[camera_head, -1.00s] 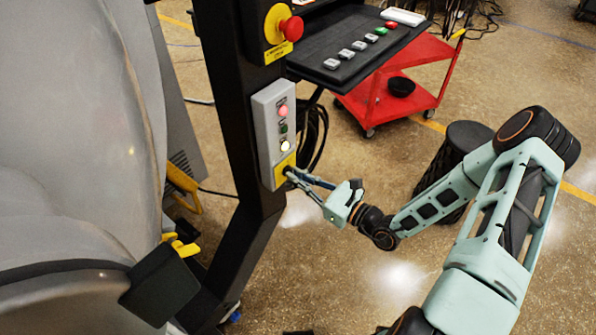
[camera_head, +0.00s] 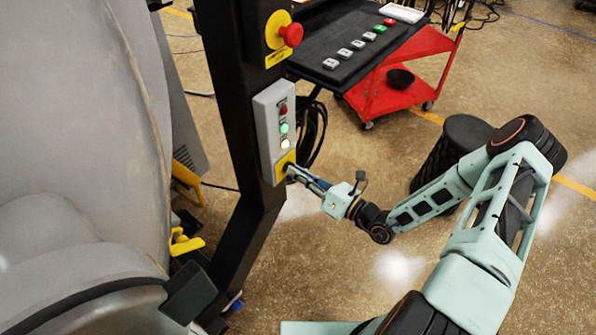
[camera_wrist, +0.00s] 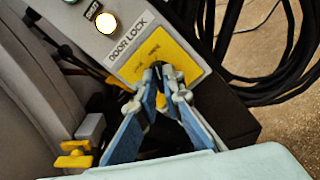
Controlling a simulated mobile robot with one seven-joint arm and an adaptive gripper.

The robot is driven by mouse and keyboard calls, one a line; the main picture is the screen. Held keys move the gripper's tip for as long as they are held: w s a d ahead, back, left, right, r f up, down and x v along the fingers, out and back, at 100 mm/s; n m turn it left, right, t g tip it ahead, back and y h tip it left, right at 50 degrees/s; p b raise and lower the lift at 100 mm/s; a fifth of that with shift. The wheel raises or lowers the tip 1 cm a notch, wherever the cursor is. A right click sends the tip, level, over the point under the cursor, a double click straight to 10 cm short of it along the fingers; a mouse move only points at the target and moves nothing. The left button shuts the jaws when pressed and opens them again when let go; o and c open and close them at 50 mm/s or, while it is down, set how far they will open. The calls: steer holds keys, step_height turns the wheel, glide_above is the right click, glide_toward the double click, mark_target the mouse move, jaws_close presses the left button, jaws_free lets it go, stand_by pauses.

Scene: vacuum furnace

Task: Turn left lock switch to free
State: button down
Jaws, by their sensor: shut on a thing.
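The lock switch is a small dark knob (camera_wrist: 167,71) on a yellow plate (camera_wrist: 150,57) marked DOOR LOCK, at the bottom of a grey control box. In the head view the yellow plate (camera_head: 284,164) is partly covered by my fingertips. My gripper (camera_head: 289,173) reaches the plate from the lower right and is shut on the knob. In the wrist view my gripper (camera_wrist: 166,76) has one blue finger on each side of the knob. The fingers hide much of the knob, so its exact setting cannot be read.
The grey control box (camera_head: 264,122) sits on a black post (camera_head: 232,95), with a green and a white lamp lit. A red emergency stop button (camera_head: 291,35) is above. Cables hang behind the box. A large grey vessel (camera_head: 80,130) stands left. Open floor lies below my arm.

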stand_by(0.4)
steer(key=c, duration=2.1)
jaws_free()
steer(key=v, duration=1.2)
